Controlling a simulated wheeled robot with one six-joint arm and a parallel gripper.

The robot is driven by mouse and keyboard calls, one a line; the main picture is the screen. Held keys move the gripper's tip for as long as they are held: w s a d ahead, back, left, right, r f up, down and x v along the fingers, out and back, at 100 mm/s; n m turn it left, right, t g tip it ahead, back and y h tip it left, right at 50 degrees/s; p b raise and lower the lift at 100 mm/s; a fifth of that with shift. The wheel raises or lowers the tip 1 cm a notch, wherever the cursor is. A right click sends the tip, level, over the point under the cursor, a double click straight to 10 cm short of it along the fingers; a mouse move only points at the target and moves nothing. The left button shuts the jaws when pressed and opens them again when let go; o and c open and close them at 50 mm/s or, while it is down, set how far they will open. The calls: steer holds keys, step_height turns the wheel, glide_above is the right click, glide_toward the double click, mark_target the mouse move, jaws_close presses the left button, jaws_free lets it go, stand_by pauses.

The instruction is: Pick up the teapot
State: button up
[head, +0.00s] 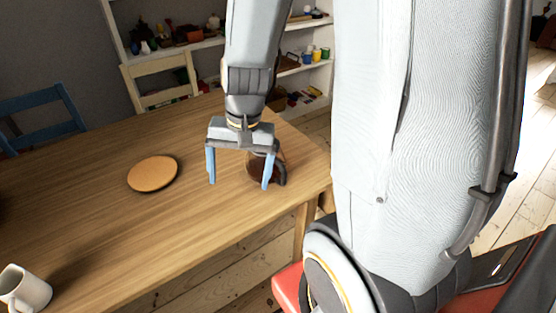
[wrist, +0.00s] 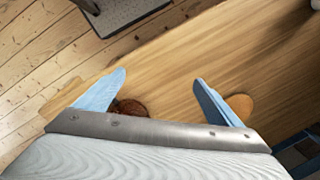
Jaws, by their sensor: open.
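The teapot (head: 257,169) is brown and rounded with a dark handle on its right. It stands on the wooden table (head: 215,215) near the table's right end. My gripper (head: 239,184) is open and empty, with blue fingers pointing down. In the head view its right finger overlaps the teapot and hides part of it; I cannot tell whether they touch. In the wrist view, part of a brown round thing, likely the teapot (wrist: 130,108), shows beside the left finger, inside the gap of the gripper (wrist: 160,76). The rest is hidden behind the gripper body.
A round tan board (head: 153,174) lies on the table left of my gripper. A white mug (head: 24,289) stands at the front left. A blue chair (head: 38,117) and a cream chair (head: 160,80) stand behind the table, before white shelves (head: 315,77).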

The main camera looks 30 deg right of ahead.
steer(key=shift+o, duration=1)
steer(key=w+d+r+m+t+y+p, duration=0.1)
steer(key=w+d+m+p, duration=0.2)
steer(key=m, duration=0.6)
steer(key=shift+w+d+r+m, duration=0.2)
steer(key=shift+w+d+m, duration=0.1)
steer(key=shift+w+d, duration=0.45)
steer(key=w+d+f+m+p, duration=0.1)
steer(key=d+m, duration=0.2)
steer(key=m, duration=0.1)
steer(key=w+d+f+m+t+p, duration=0.1)
steer(key=w+d+m, duration=0.1)
steer(key=d+m, duration=0.2)
steer(key=w+d+f+m+t+p, duration=0.1)
steer(key=d+m, duration=0.2)
steer(key=m, duration=0.3)
steer(key=shift+w+d+h, duration=0.25)
steer(key=shift+d+h, duration=0.05)
steer(key=shift+d, duration=0.05)
steer(key=shift+w+d+f+m, duration=0.1)
steer(key=shift+w+f+m, duration=0.15)
steer(key=shift+f, duration=0.35)
steer(key=shift+w+d+f+m, duration=0.1)
steer(key=shift+w+f+m, duration=0.15)
steer(key=shift+f, duration=0.35)
steer(key=shift+x, duration=2.75)
steer(key=shift+w, duration=0.1)
steer(key=shift+c, duration=0.3)
steer(key=c, duration=1.3)
